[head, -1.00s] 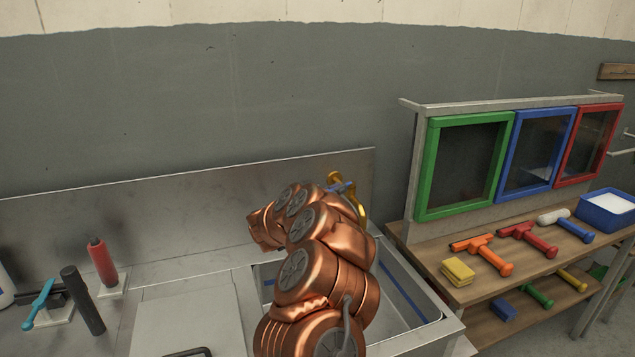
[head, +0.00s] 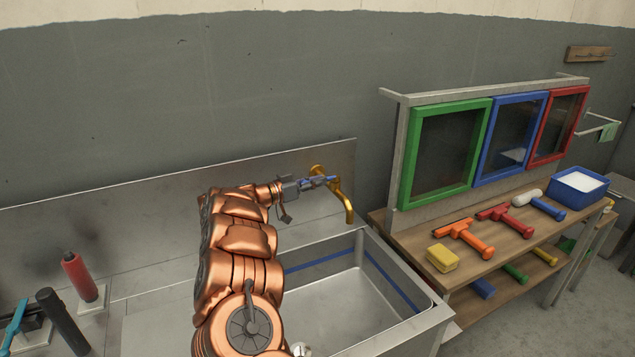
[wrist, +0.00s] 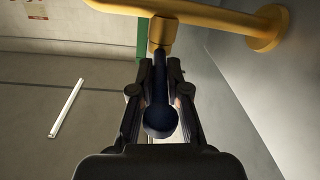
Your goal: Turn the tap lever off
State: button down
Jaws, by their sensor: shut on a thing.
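The brass tap (head: 343,196) stands out from the metal backsplash above the sink, its spout bent downward. Its blue lever (head: 322,180) points left from the tap toward my gripper (head: 305,185). In the wrist view, the dark blue lever (wrist: 160,95) with a round knob end lies between the fingers of my gripper (wrist: 157,100), which is shut on it. The yellow tap body (wrist: 200,14) and its round wall flange show at the top of that view. My own arm hides part of the sink's left side.
The metal sink (head: 372,297) is empty where it shows. On the right, a wooden bench (head: 405,238) holds squeegees, a yellow sponge (head: 442,258) and a blue tub (head: 578,188) below coloured framed panes. A red cylinder (head: 78,272) and dark cylinder (head: 62,322) stand at left.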

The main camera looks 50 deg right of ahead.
jog(key=shift+w+r+m+g, duration=0.1)
jog(key=shift+w+m+g, duration=0.1)
jog(key=shift+m+g, duration=0.15)
dwell(0.6)
jog(key=c, duration=1.2)
grip_release()
jog(key=shift+d, duration=0.1)
jog(key=shift+o, duration=0.2)
jog(key=v, duration=1.2)
jog(key=shift+w, duration=0.1)
